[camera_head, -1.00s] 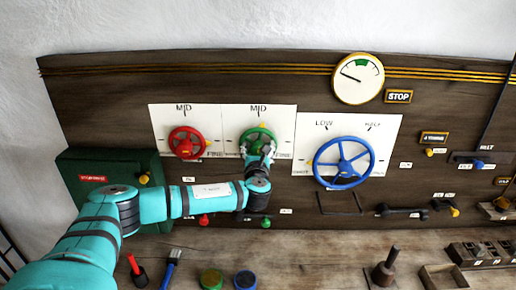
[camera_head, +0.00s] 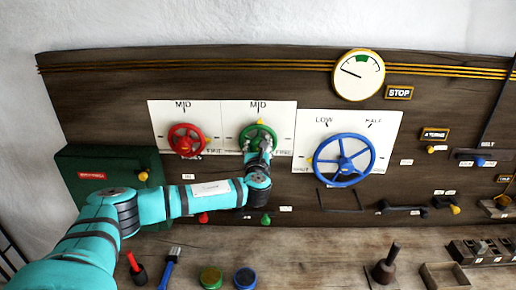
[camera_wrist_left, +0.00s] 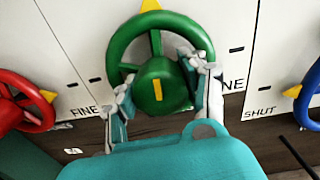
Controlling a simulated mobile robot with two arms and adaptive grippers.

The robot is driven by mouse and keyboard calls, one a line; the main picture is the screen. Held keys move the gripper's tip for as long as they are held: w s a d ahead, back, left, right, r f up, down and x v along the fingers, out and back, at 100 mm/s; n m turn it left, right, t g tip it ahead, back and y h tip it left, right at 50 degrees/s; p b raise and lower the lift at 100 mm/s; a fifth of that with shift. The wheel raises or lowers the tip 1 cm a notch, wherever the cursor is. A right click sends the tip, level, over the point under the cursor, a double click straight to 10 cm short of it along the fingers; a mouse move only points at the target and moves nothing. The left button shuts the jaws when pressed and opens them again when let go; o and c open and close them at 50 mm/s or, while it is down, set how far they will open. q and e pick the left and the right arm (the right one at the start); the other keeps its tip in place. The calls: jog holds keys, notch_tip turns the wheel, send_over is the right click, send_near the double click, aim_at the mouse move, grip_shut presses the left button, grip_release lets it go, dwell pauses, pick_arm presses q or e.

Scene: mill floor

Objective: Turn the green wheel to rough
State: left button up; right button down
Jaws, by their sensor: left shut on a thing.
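The green wheel (camera_head: 244,138) is mounted on a white plate (camera_head: 284,108) marked MID at its top and FINE at its lower right. In the wrist view the green wheel (camera_wrist_left: 158,28) shows a hub with a yellow bar, and a yellow pointer (camera_wrist_left: 150,5) stands at the top of its rim. My left gripper (camera_head: 259,150) reaches the wheel's lower part from the front. In the wrist view my left gripper (camera_wrist_left: 163,95) is shut on the wheel, its fingers on either side of the hub. The lower rim is hidden. My right gripper is not in view.
A red wheel (camera_head: 174,139) sits close on the left and a larger blue wheel (camera_head: 344,160) on the right. A green box (camera_head: 85,172) is at the panel's left. Brushes, paint pots (camera_head: 211,277) and a wooden bench (camera_head: 320,250) lie below.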

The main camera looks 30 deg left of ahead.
pick_arm(q)
jog(key=n+b, duration=0.3)
jog(key=n, duration=0.1)
jog(key=shift+f, duration=0.25)
jog(key=n+b, duration=0.4)
jog(key=n, duration=0.1)
jog(key=shift+n, duration=0.3)
jog(key=n+b, duration=0.3)
jog(key=n, duration=0.2)
jog(key=shift+n+b, duration=1.1)
jog(key=shift+n, duration=1)
jog(key=shift+r, duration=0.1)
jog(key=o, duration=1.2)
jog(key=shift+s, duration=0.15)
jog(key=v, duration=1.2)
